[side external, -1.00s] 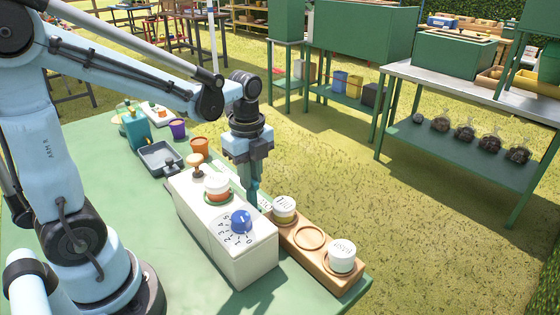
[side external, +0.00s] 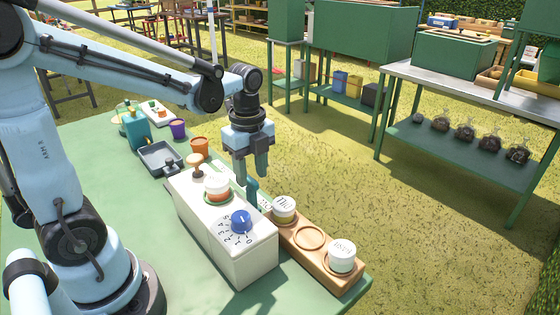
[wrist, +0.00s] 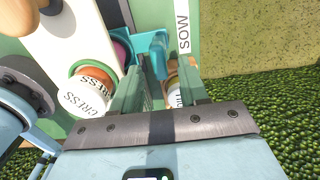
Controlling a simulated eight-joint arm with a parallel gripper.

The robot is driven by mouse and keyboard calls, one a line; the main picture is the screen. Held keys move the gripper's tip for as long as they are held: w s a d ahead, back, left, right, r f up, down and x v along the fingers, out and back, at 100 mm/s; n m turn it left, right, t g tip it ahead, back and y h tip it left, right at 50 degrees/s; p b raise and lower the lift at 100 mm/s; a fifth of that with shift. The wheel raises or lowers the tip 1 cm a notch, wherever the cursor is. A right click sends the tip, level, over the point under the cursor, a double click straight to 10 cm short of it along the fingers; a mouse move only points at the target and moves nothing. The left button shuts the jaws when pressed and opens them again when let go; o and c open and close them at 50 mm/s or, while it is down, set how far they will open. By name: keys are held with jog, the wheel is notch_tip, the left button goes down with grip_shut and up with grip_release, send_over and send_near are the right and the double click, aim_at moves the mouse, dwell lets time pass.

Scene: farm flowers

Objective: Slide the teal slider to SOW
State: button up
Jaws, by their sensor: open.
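The teal slider (side external: 252,190) stands upright behind the white box in the side external view. In the wrist view the slider (wrist: 150,46) shows just beyond my fingertips. The white SOW label (wrist: 183,27) lies to its right there; I cannot tell whether the slider is exactly at that mark. My gripper (side external: 251,175) is above the slider, with its two fingers apart and pointing down. In the wrist view my gripper (wrist: 158,80) is open, with nothing held between the fingers.
The white box (side external: 225,235) carries a blue dial (side external: 241,221) and a CRESS jar (side external: 217,187). A wooden rack (side external: 318,262) with white-lidded jars stands right of it. An orange pot (side external: 200,147) and grey tray (side external: 160,157) sit behind on the green table.

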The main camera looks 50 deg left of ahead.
notch_tip(320, 180, up, 11)
jog(key=shift+f, duration=0.15)
dwell(0.4)
jog(key=shift+f, duration=6.05)
jog(key=shift+r, duration=0.1)
